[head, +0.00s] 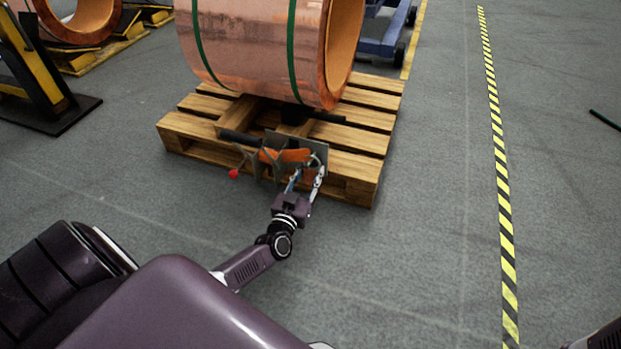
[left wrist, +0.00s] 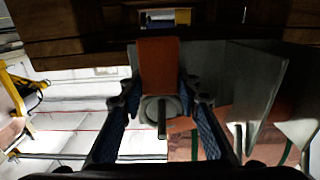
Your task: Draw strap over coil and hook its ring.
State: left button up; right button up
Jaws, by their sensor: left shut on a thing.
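The copper coil (head: 250,45) lies on its side on a wooden pallet (head: 365,140). An orange strap (head: 290,155) shows low at the pallet's near side, beside grey metal plates. In the left wrist view the strap (left wrist: 158,65) hangs between my fingers, with a round grey ring (left wrist: 160,108) at its end. My left gripper (head: 308,172) is at the pallet's near edge, its fingers (left wrist: 160,95) closed about the ring end. Exactly where they touch is hard to see. The strap is not over the coil. My right gripper is not in view.
Two green bands (head: 292,50) circle the coil. A red knob (head: 233,174) sticks out left of the plates. A yellow and black stand (head: 40,75) is at left and a blue cart (head: 385,35) behind. Floor right of the pallet is clear up to the striped line (head: 497,150).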

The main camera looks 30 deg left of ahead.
pick_arm(q)
jog(key=shift+f, duration=0.1)
jog(key=shift+f, duration=0.15)
jog(key=o, duration=1.2)
jog(key=shift+o, duration=0.2)
